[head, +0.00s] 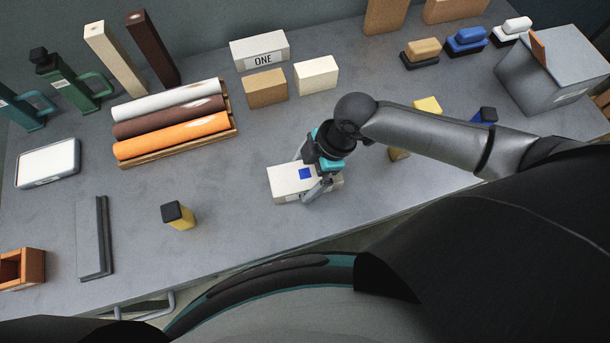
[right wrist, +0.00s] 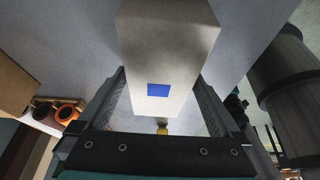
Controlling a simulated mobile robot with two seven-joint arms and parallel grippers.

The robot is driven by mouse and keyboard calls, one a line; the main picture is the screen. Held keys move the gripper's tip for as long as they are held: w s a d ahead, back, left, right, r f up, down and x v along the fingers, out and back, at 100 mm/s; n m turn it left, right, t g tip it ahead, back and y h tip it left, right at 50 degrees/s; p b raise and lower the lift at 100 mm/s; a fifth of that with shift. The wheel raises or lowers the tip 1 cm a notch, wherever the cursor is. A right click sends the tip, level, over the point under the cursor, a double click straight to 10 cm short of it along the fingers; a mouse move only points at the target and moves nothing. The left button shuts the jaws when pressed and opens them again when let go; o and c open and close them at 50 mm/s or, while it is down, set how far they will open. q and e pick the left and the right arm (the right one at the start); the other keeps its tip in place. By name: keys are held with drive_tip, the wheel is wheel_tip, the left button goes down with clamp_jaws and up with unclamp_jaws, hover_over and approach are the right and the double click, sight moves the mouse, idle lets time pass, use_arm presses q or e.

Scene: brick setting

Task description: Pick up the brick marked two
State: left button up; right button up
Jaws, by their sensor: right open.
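A pale brick (head: 282,181) with a blue square on its top lies near the table's front edge, below my right gripper (head: 309,172). The gripper is open, with one finger at the brick's far side and one at its near side. In the right wrist view the brick (right wrist: 168,45) lies between the two spread fingers (right wrist: 160,88), with gaps beside it. I can read no word on this brick; its front face is partly hidden. Another pale brick, marked ONE (head: 262,60), stands at the back. My left gripper is not in view.
A tan block (head: 265,88) and a cream block (head: 316,75) stand before the ONE brick. A rack of rolls (head: 172,122) is to the left. A yellow bottle with a black cap (head: 180,215) stands front left. A grey box (head: 550,70) is at right.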

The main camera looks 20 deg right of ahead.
drive_tip(key=c, duration=1.5)
drive_tip(key=shift+r, duration=0.1)
drive_tip(key=shift+c, duration=0.3)
drive_tip(key=shift+r, duration=0.15)
